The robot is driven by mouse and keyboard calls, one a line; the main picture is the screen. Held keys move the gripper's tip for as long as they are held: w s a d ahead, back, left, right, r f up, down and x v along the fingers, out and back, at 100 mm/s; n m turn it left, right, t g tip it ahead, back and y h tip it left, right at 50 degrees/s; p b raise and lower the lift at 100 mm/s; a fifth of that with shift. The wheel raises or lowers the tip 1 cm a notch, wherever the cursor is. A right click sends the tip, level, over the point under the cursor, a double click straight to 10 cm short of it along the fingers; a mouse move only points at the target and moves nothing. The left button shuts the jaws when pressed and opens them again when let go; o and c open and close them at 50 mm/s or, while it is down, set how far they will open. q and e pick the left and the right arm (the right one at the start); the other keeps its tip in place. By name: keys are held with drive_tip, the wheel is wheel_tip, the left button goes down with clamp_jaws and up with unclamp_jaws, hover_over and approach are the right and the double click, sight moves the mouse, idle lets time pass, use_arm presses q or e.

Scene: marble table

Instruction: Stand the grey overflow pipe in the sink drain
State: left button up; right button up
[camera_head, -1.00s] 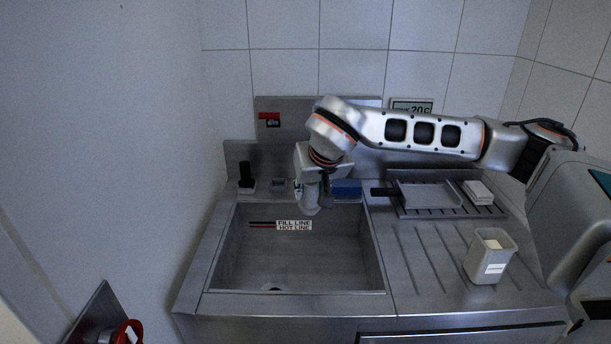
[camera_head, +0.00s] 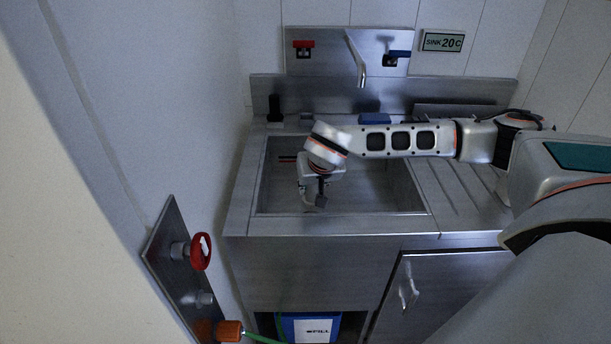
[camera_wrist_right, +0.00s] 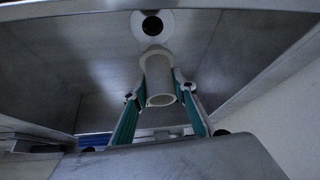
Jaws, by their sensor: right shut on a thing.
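The grey overflow pipe (camera_wrist_right: 157,80) is between the two teal-padded fingers of my right gripper (camera_wrist_right: 158,92), which is shut on it. The drain (camera_wrist_right: 152,25), a dark hole in a pale ring, lies just beyond the pipe's far end in the right wrist view. The pipe seems apart from the hole; I cannot tell whether it touches the ring. In the head view my right gripper (camera_head: 314,199) reaches down into the steel sink (camera_head: 340,223). There the drain is hidden, and the pipe is hard to make out. My left gripper is not in view.
A tap spout (camera_head: 360,62) hangs from the back panel, with red (camera_head: 303,45) and blue (camera_head: 397,54) handles beside it. A blue block (camera_head: 375,118) sits on the back ledge. A red wheel valve (camera_head: 200,251) juts out at left. The ribbed drainboard (camera_head: 447,190) is right of the basin.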

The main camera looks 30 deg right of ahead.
sight(312, 194)
drive_tip(key=shift+f, duration=0.25)
drive_tip(key=shift+r, duration=0.1)
drive_tip(key=shift+p, duration=0.3)
drive_tip(key=shift+f+b, duration=0.5)
drive_tip(key=shift+f, duration=0.9)
drive_tip(key=shift+f+b, duration=0.55)
drive_tip(key=shift+f, duration=1.05)
